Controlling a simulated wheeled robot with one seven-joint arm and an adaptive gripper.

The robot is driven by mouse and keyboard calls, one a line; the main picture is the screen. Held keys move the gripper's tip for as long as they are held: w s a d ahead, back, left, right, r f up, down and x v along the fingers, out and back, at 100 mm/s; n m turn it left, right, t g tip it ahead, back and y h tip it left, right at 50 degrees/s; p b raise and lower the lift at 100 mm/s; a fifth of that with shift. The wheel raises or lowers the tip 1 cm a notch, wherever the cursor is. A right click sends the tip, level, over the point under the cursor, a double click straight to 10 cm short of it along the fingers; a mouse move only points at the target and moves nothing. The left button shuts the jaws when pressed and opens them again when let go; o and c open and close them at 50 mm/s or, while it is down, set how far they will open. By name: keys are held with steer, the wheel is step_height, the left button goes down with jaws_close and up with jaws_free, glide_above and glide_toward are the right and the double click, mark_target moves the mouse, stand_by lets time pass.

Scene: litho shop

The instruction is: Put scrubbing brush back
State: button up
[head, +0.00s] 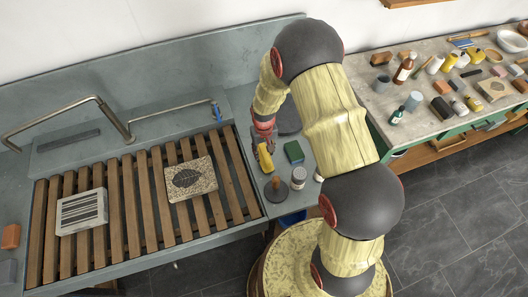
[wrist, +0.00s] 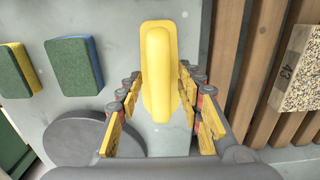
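The scrubbing brush (wrist: 158,75) is yellow with a raised rounded handle along its top. In the wrist view it lies between the two rows of finger pads of my gripper (wrist: 160,72). Narrow gaps seem to show beside it, so the fingers look open around it and not clamped. In the head view the brush (head: 266,160) is just below my gripper (head: 261,143), over the grey ledge at the right of the slatted sink. Its bristles are hidden. I cannot tell from these views whether it touches the ledge.
Wooden slats (head: 130,208) carry a leaf-patterned stone (head: 190,179) and a lined stone block (head: 82,212). A green sponge (head: 294,152), a lidded jar (head: 298,178) and a dark round-based tool (head: 276,190) stand near the brush. A grey disc (wrist: 72,145) is close to my left fingers.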

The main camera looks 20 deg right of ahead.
steer(key=s+r+t, duration=0.1)
steer(key=s+r, duration=0.2)
steer(key=r, duration=1.3)
steer(key=s+r+t, duration=0.2)
steer(key=s+r, duration=0.2)
steer(key=r, duration=1.2)
steer(key=s+r+t, duration=0.2)
steer(key=s+r, duration=0.9)
steer(key=s, duration=0.4)
steer(key=shift+s+t, duration=0.2)
steer(key=shift+t, duration=0.1)
steer(key=shift+f, duration=0.1)
step_height(320, 180, down, 11)
steer(key=b, duration=1.1)
